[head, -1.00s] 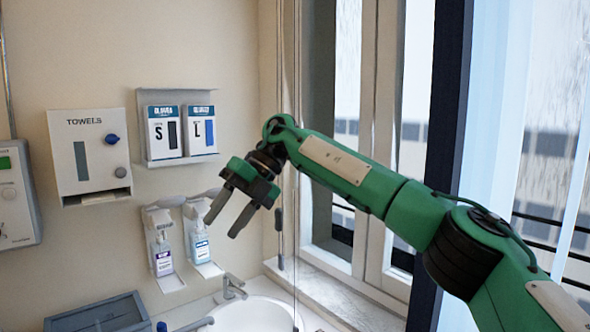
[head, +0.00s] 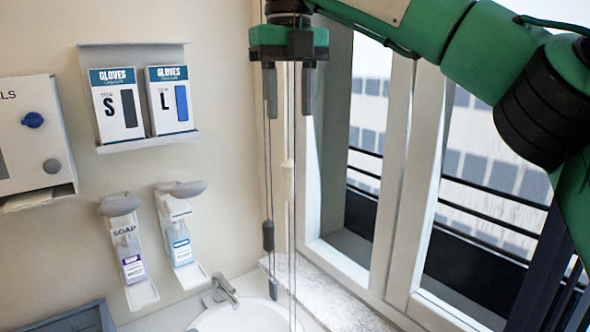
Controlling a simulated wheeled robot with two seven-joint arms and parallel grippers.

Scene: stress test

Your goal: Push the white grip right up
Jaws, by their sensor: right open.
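Thin cords hang in the wall corner beside the window. A small pale piece (head: 288,163) shows on the right-hand cord, and I cannot tell surely whether it is the white grip. A dark grip (head: 268,236) hangs lower on the left-hand cord. My right gripper (head: 288,115) is at the top of the head view, pointing down, with its two fingers apart and nothing between them. The cords pass behind or between its fingers, and the pale piece appears just below the fingertips. I cannot tell the depth between them. My left gripper is not in view.
The window frame (head: 430,185) and stone sill (head: 325,295) lie to the right. A basin with a tap (head: 224,290) is below.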

